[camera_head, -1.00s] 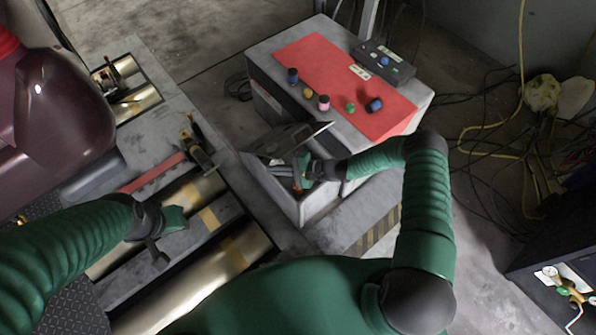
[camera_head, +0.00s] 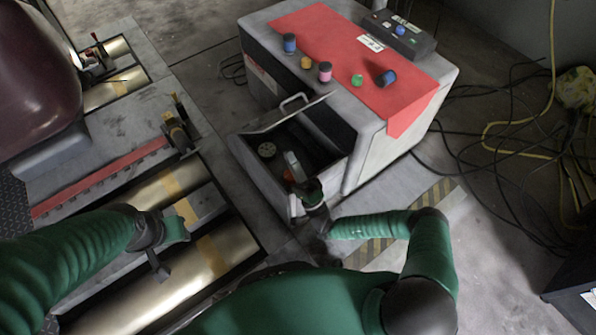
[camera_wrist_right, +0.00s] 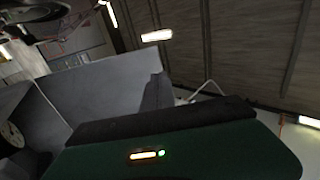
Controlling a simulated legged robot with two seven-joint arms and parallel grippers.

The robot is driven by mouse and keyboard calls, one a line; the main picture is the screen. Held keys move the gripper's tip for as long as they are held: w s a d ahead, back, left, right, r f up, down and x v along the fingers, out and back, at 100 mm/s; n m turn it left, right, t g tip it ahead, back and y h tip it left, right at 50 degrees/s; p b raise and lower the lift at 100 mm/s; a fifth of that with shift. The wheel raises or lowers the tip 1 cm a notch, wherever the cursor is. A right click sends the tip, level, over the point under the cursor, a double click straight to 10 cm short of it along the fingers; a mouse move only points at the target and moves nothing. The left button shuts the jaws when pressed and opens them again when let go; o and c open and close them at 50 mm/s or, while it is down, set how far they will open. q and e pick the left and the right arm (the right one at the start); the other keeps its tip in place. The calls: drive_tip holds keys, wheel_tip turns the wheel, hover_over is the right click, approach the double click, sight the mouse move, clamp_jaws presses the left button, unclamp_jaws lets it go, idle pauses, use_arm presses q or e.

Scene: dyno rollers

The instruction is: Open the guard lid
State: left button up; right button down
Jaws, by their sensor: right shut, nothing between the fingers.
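The guard lid (camera_head: 275,117) is a grey panel with a pale bar handle (camera_head: 294,102). In the head view it stands raised at the back of a grey box (camera_head: 265,193), whose dark inside shows. A round pale disc (camera_head: 267,150) and something red are inside. My right gripper (camera_head: 292,163) is shut and empty over the box's opening, in front of the lid and apart from its handle. A grey panel (camera_wrist_right: 110,90) fills the middle of the right wrist view; I cannot tell which part it is. My left gripper (camera_head: 165,245) hangs over the rollers, its jaws unclear.
Cables (camera_head: 500,140) cover the floor at right.

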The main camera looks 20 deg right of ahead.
drive_tip(key=b+x, duration=0.3)
drive_tip(key=x, duration=0.4)
drive_tip(key=shift+w+r, duration=0.2)
drive_tip(key=shift+w, duration=0.05)
drive_tip(key=shift+a, duration=0.1)
